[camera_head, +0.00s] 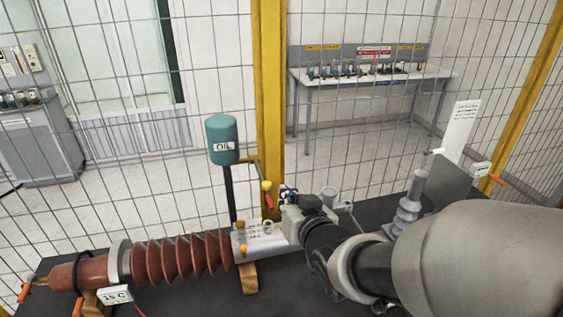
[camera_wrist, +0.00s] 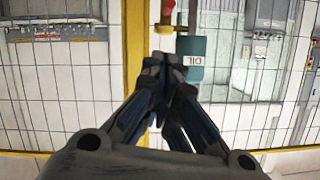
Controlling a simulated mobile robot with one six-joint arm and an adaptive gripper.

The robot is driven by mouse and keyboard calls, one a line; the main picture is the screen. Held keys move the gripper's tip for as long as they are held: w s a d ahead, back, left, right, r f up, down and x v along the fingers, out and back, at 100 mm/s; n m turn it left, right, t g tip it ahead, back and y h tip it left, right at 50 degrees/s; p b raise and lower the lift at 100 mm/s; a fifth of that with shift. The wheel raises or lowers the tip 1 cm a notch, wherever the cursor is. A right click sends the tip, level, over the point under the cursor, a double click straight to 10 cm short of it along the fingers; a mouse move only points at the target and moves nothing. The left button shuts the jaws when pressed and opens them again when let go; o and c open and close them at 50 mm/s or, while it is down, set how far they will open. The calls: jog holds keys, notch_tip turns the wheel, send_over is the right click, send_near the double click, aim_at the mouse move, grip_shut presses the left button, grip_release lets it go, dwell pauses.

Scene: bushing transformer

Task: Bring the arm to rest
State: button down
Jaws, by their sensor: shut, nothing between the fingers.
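My arm reaches in from the lower right of the head view, over the dark table (camera_head: 190,299). My gripper (camera_wrist: 166,62) is shut and empty in the wrist view, its fingertips together. In the head view my wrist is near the right end of the brown ribbed bushing (camera_head: 180,255), and the fingers are hard to make out. The bushing lies on wooden supports (camera_head: 248,278). The teal oil tank (camera_head: 222,139) stands on a dark post behind it. The tank also shows upside down in the wrist view (camera_wrist: 192,47), just beyond the fingertips. I cannot tell whether my arm touches anything.
A wire mesh fence with a yellow post (camera_head: 270,80) stands behind the table. A red-handled valve (camera_head: 268,197) is close to my wrist. A grey insulator (camera_head: 408,208) stands beside my arm. A small meter (camera_head: 115,295) is at the lower left. A workbench (camera_head: 370,77) stands beyond the fence.

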jog(key=s+d+f+m+g+h+b, duration=0.1)
jog(key=s+d+f+g+h+b, duration=0.25)
jog(key=s+d, duration=0.65)
jog(key=s+d+f+g+b, duration=0.1)
jog(key=s+f+g, duration=0.1)
jog(key=s, duration=0.6)
jog(key=s+d+f+g+h+b, duration=0.1)
jog(key=s+d+f+g+b, duration=0.1)
jog(key=s, duration=0.7)
jog(key=shift+d+f+g, duration=0.3)
jog(key=shift+f+g, duration=0.25)
jog(key=shift+g, duration=0.2)
